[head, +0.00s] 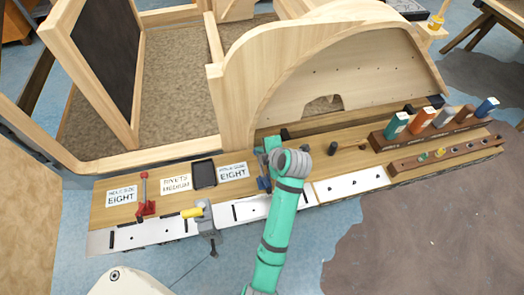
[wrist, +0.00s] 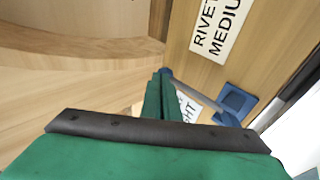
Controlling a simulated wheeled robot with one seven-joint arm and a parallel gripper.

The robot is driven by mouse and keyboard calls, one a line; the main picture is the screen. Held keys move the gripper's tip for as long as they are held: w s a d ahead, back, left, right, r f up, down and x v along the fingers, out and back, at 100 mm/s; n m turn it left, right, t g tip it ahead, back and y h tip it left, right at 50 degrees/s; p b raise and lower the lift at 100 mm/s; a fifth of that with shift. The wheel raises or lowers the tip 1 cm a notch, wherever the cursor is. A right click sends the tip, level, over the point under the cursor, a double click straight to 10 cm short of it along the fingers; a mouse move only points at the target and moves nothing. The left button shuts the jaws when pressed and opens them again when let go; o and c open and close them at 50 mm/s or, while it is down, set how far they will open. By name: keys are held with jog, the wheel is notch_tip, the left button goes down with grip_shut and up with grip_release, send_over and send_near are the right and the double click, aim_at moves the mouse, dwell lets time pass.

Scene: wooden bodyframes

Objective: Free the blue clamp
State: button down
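The blue clamp (head: 263,183) stands on the bench strip in the head view, partly hidden by my arm. In the wrist view its blue base (wrist: 236,104) is at the right, and a grey rod runs from it up left to a blue tip. My gripper (head: 274,152) is over the bench at the clamp. In the wrist view my gripper's green fingers (wrist: 160,88) are close together, with their ends at the blue tip. I cannot tell whether they touch or hold it.
A red clamp (head: 146,205) and a grey clamp with a yellow part (head: 206,217) stand to the left. A dark tray (head: 203,173) lies between the label cards. A curved wooden frame (head: 228,90) rises close behind. Coloured bottles (head: 421,118) stand in a rack at right.

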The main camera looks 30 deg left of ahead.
jog(key=shift+a, duration=0.1)
jog(key=w+a+r+v, duration=0.1)
jog(key=v, duration=1.3)
jog(key=shift+w+r, duration=0.2)
jog(key=shift+r, duration=0.1)
